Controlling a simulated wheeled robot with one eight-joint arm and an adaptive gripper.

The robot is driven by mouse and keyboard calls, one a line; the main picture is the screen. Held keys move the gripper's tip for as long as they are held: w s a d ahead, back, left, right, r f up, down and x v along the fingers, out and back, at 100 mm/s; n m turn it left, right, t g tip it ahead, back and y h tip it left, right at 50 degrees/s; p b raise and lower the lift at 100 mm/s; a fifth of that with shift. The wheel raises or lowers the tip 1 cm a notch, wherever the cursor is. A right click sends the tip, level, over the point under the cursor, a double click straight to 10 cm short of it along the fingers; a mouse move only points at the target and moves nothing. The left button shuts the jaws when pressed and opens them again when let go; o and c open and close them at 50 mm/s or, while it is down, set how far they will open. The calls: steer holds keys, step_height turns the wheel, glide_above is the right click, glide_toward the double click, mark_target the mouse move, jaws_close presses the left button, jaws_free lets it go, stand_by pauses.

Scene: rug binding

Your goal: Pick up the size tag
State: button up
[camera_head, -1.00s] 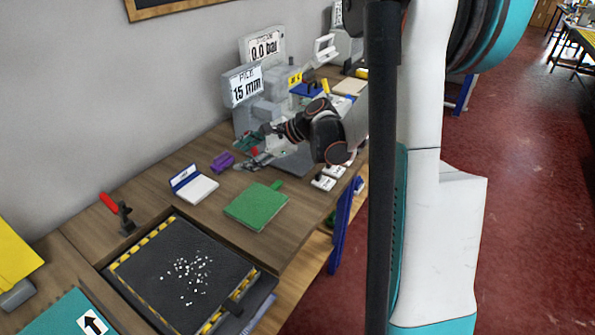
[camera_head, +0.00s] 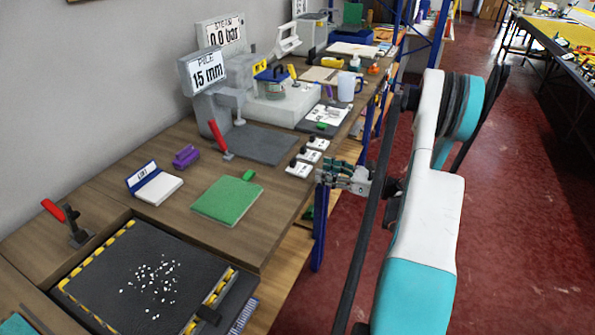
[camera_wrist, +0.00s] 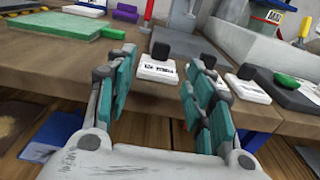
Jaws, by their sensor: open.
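Three small white tags with black knobs stand in a row along the bench's front edge: a near one (camera_head: 299,168), a middle one (camera_head: 308,156) and a far one (camera_head: 318,143). Which is the size tag, I cannot tell for sure. In the wrist view one printed white tag (camera_wrist: 160,71) lies ahead, between the fingers; its print is too blurred to read fully. Two more, a second tag (camera_wrist: 203,80) partly behind the right finger and a third tag (camera_wrist: 247,88), sit to its right. My gripper (camera_head: 330,178) is open and empty, just off the bench edge; its fingers (camera_wrist: 157,78) point at the tags.
A dark plate under the pile gauge (camera_head: 207,68) lies behind the tags. A green pad (camera_head: 227,201), a purple block (camera_head: 185,157) and a white box (camera_head: 158,190) are left. A dark board with a green knob (camera_head: 320,122) is beyond the tags. Blue posts stand below the edge.

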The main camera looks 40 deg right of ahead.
mark_target(296, 160)
steer(key=b+x, duration=0.1)
steer(key=x, duration=0.5)
steer(key=shift+w, duration=0.1)
steer(key=shift+b+x, duration=1.35)
steer(key=shift+x, duration=1.45)
steer(key=shift+d+r, duration=0.1)
steer(key=shift+r, duration=0.15)
jaws_close()
